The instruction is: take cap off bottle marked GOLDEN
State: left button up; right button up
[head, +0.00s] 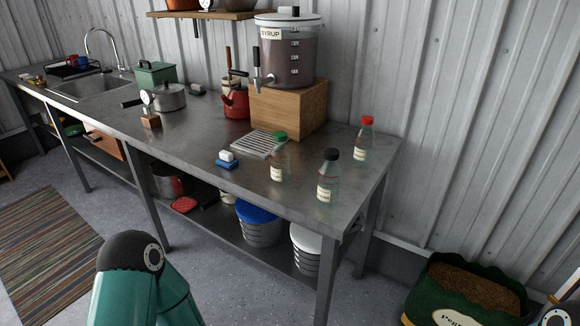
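Three clear bottles with cream labels stand upright near the right end of the steel table. One has a green cap (280,136) and stands beside a drip grate. One has a black cap (331,154) and stands near the front edge. One has a red cap (367,120) and stands farther back, near the wall. All three caps are on. The label writing is too small to read, so I cannot tell which bottle is marked GOLDEN. Neither of my grippers is in view. A teal link of my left arm shows at the bottom left, well apart from the table.
A syrup dispenser (287,55) stands on a wooden block (290,108) behind the bottles. A small blue-and-white item (227,160) lies left of the green-capped bottle. Buckets stand on the lower shelf. A pellet bag (470,290) stands at right.

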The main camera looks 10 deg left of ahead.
aim_at(280, 154)
jog(key=u, duration=0.35)
jog(key=i, duration=1.05)
jog(key=z, duration=0.4)
